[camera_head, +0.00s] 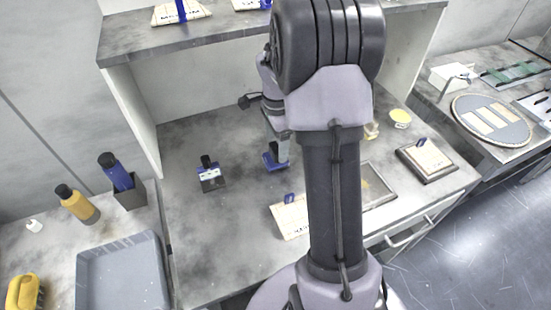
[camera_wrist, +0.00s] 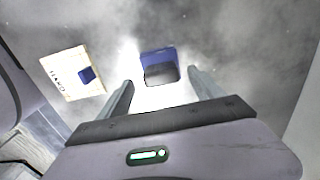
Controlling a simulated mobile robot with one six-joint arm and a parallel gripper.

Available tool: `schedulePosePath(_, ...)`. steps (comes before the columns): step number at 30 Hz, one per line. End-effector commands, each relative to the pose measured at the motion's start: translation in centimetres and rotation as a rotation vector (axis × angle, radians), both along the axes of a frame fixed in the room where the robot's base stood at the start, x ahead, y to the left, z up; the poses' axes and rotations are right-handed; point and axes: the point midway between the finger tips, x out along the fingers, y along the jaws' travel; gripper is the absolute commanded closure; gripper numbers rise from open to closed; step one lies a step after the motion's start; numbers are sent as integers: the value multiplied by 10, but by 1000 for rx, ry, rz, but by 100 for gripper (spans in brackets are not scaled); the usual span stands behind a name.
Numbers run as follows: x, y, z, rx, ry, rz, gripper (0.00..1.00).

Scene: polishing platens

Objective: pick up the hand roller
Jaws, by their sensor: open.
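A small blue piece (camera_wrist: 157,56) with a dark, rounded upper part lies on the grey worktop in the wrist view, apparently the hand roller. It lies just past and between the fingertips of my gripper (camera_wrist: 161,78), which is open and empty. In the head view the blue piece (camera_head: 270,161) shows beside and below my gripper (camera_head: 279,150), partly hidden by it. I cannot tell the exact height of the fingers above it. No finger visibly touches it.
A labelled board (camera_wrist: 70,76) with a blue block lies left in the wrist view. In the head view, a black-topped item (camera_head: 210,176) stands to the left, a framed board (camera_head: 427,160) to the right. A grey tray (camera_head: 122,244) is lower left. A shelf (camera_head: 190,30) overhangs the back.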

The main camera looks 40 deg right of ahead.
Motion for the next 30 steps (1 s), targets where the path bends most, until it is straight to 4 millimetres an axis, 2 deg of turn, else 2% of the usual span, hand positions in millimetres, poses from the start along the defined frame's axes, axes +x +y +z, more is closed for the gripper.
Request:
schedulePosePath(1,1,1,-16,1,2,1,24)
schedulePosePath(4,1,1,-33,1,2,1,24)
schedulePosePath(10,2,1,-31,0,0,1,24)
schedulePosePath(21,2,1,-31,0,0,1,96)
schedulePosePath(22,2,1,-31,0,0,1,100)
schedulePosePath(30,2,1,-30,0,-1,1,100)
